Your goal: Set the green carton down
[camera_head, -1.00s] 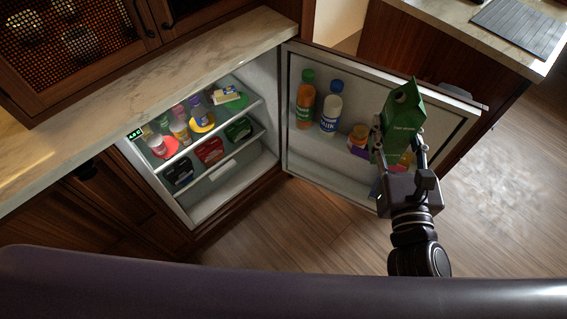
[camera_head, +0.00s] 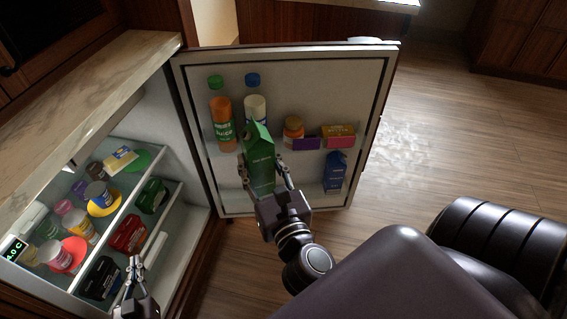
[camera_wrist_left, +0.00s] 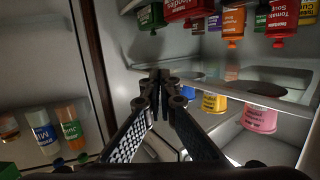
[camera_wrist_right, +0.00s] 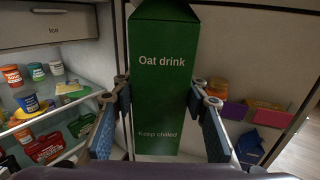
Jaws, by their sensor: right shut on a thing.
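The green carton (camera_head: 262,158), labelled "Oat drink" in the right wrist view (camera_wrist_right: 163,95), is upright between the fingers of my right gripper (camera_head: 262,170). The gripper is shut on its sides. In the head view the carton appears in front of the open fridge door (camera_head: 308,75); its base is hidden or unclear there, and I cannot tell whether it touches anything. My left gripper (camera_head: 134,266) is at the bottom left, in front of the fridge shelves. Its fingertips are together and empty in the left wrist view (camera_wrist_left: 158,80).
The door holds an orange juice bottle (camera_head: 222,125), a milk bottle (camera_head: 255,108), an orange-lidded jar (camera_head: 293,130) and a blue carton (camera_head: 335,170). The fridge shelves hold several jars and boxes. A marble counter (camera_head: 90,85) lies above the fridge. Floor is open at right.

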